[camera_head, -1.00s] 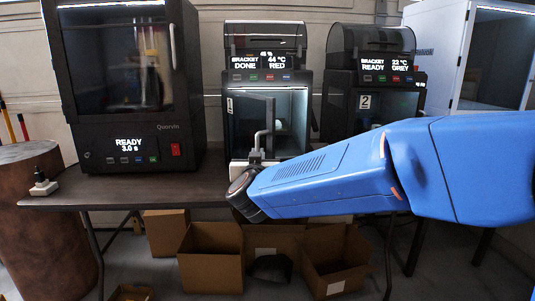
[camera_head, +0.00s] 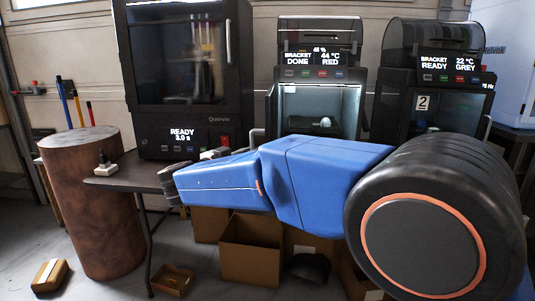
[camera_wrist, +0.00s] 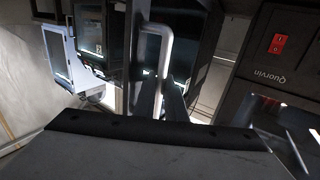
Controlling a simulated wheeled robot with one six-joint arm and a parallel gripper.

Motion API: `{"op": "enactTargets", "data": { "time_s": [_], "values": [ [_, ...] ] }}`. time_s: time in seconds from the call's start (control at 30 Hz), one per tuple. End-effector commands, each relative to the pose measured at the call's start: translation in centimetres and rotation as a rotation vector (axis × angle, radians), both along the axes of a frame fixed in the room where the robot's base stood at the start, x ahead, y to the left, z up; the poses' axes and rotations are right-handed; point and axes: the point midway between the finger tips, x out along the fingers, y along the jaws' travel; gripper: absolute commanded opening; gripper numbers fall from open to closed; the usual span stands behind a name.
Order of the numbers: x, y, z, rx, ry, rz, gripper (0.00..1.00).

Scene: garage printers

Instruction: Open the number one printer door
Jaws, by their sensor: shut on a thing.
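The number one printer (camera_head: 320,47) is the middle machine in the head view, its screen reading bracket done, 44 °C, red. Its front is uncovered, and a pale object (camera_head: 325,122) shows in the lit chamber. The dark door (camera_head: 271,105) stands swung out at the left side, seen nearly edge-on. Its grey bar handle (camera_head: 257,135) shows just above my blue arm. In the wrist view, my gripper (camera_wrist: 160,98) is shut on the handle (camera_wrist: 165,45). The lower handle and most of the door are hidden in the head view.
A large Quorvin machine (camera_head: 185,60) stands close on the left. The number two printer (camera_head: 435,90) stands on the right. Cardboard boxes (camera_head: 250,255) lie under the table (camera_head: 125,172). A brown drum (camera_head: 82,205) stands left of the table.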

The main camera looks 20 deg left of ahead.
Motion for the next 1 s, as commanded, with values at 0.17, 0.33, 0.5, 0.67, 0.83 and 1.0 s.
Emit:
{"op": "enactTargets", "data": {
  "time_s": [0.17,0.33,0.5,0.67,0.83,1.0],
  "values": [
    [-0.3,2.6,0.1,0.004,-0.002,-0.065,0.0],
    [-0.4,4.4,0.1,0.003,-0.003,-0.118,0.0],
    [-0.5,5.7,0.2,0.003,-0.003,-0.158,0.0],
    [-0.5,6.5,0.2,0.003,-0.004,-0.179,0.0],
    [-0.4,6.8,0.3,0.003,-0.004,-0.191,0.0],
    [-0.4,6.9,0.3,0.003,-0.004,-0.193,0.0]
  ]
}}
